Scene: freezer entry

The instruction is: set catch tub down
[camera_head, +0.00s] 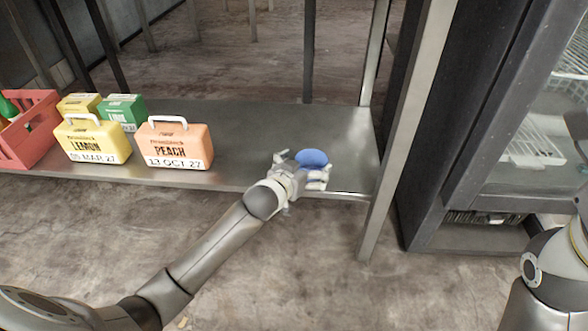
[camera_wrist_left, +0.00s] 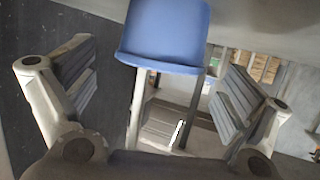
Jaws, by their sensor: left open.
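The catch tub, a blue rounded tub (camera_head: 312,158), is at the right end of the metal shelf in the head view. It seems to stand on the shelf, but its underside is hidden. My left gripper (camera_head: 300,170) reaches in from the front, open, with a finger to either side of the tub's near side. In the left wrist view the tub (camera_wrist_left: 165,35) shows at the top centre, between and beyond the spread fingers, with clear gaps to both. Only part of my right arm shows at the right edge; its gripper is out of view.
The metal shelf (camera_head: 245,125) also holds a peach box (camera_head: 174,150), a lemon box (camera_head: 93,145), a green lime box (camera_head: 122,110) and a red crate (camera_head: 30,135). A metal post (camera_head: 405,130) stands right of the tub. Shelf between peach box and tub is clear.

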